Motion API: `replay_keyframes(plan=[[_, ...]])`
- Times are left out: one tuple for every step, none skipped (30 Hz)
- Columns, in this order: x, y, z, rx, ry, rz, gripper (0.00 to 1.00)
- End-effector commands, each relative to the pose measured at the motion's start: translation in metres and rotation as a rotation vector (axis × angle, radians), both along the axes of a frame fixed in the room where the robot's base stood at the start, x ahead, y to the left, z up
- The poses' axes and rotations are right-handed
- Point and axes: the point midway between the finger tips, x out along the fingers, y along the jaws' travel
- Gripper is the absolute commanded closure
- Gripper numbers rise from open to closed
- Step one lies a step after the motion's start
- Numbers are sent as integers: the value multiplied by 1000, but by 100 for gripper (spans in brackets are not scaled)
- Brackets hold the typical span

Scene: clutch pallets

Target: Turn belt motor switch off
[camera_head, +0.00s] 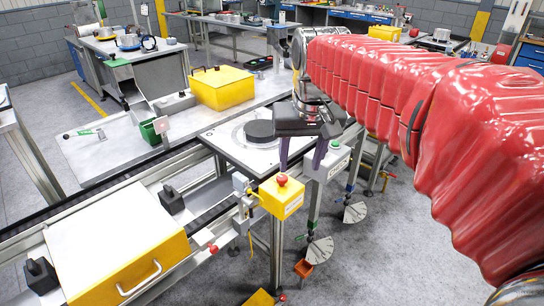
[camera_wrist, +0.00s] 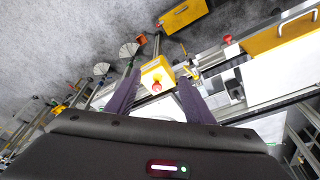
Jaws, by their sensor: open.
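A yellow box (camera_head: 281,197) with a red round button (camera_head: 282,180) on top stands at the conveyor's front edge. A pale grey box (camera_head: 327,164) with a green button stands just right of it; I cannot tell for certain which is the belt motor switch. My gripper (camera_head: 301,168) is open and empty, pointing down above these boxes, its purple fingers apart. In the wrist view the yellow box (camera_wrist: 158,69) and its red button (camera_wrist: 156,86) show between and beyond the fingertips (camera_wrist: 160,77). My fingers partly cover the grey box.
A metal plate with a dark round disc (camera_head: 260,132) lies behind my gripper. A yellow crate (camera_head: 220,88) stands on the bench. A large yellow-sided cover (camera_head: 125,245) sits on the conveyor at the lower left. Fan-shaped plates (camera_head: 320,250) stand below at right.

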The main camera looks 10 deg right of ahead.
Motion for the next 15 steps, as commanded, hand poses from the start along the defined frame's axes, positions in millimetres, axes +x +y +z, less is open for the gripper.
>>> replay_keyframes(plan=[[13, 0, 0, 1, 14, -4, 52], [19, 0, 0, 1, 23, -7, 52], [28, -1, 1, 2, 34, -10, 52], [34, -1, 1, 3, 42, -13, 52], [41, -1, 0, 4, 51, -16, 52], [49, -1, 0, 5, 61, -19, 52], [56, -1, 0, 5, 69, -23, 52], [62, -1, -1, 5, 78, -25, 52], [70, -1, -2, 6, 88, -28, 52], [76, -1, -4, 6, 97, -31, 52], [83, -1, -4, 7, 105, -34, 52], [91, -2, -6, 7, 115, -36, 52], [97, -2, -8, 7, 125, -39, 52], [103, -2, -10, 8, 133, -42, 52], [111, -2, -12, 8, 144, -45, 52]])
